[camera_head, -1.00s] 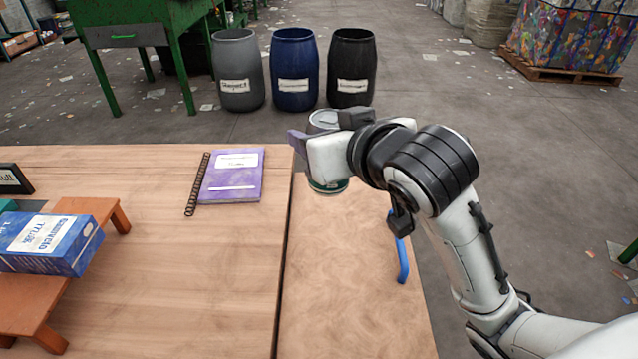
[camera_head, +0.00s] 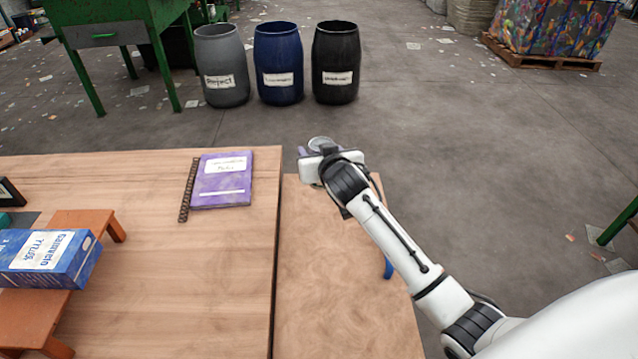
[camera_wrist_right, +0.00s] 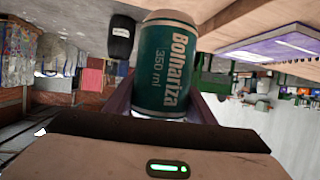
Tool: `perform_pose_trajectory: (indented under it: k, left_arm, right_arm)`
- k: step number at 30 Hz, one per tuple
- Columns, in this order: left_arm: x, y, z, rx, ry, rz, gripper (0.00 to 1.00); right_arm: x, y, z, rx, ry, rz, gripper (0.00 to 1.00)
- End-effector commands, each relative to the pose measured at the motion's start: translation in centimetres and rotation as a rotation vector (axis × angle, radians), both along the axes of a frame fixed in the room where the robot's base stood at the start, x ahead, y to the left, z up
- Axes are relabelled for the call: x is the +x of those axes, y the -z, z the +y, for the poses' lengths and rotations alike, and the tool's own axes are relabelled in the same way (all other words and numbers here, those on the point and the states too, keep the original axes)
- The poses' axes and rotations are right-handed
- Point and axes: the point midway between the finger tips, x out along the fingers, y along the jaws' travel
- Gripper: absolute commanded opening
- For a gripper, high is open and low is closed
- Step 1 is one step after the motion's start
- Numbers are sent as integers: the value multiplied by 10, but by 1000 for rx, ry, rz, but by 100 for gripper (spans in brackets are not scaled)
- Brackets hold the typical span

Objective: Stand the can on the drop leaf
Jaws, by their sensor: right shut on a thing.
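The can (camera_head: 320,143) shows only its silver top in the head view, at the far end of the drop leaf (camera_head: 335,290); my gripper and wrist hide most of the rest. My left gripper is not in view.
A purple notebook (camera_head: 222,180) lies on the main tabletop (camera_head: 180,270), left of the seam. A blue box (camera_head: 48,258) rests on an orange stand (camera_head: 85,222). A blue bracket (camera_head: 388,268) shows at the leaf's right edge. The leaf's near part is clear.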

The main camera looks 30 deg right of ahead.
Motion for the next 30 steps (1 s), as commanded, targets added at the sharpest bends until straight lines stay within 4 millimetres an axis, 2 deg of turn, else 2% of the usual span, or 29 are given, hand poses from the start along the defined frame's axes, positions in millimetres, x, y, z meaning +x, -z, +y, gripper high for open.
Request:
perform_pose_trajectory:
  k: [1,3,8,15,27,28,30]
  left_arm:
    - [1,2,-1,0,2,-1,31]
    - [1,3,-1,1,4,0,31]
    - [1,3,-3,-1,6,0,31]
    - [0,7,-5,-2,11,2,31]
    - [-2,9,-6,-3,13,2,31]
    - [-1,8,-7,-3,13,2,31]
    - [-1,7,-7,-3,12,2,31]
  right_arm:
    - [0,12,0,1,0,3,29]
    - [0,21,0,0,-1,1,29]
    - [0,33,0,0,0,0,29]
    - [0,64,0,1,0,2,29]
    - [0,71,1,1,-1,-1,29]
    - [0,70,1,1,-1,-1,51]
    - [0,69,1,1,-1,-1,63]
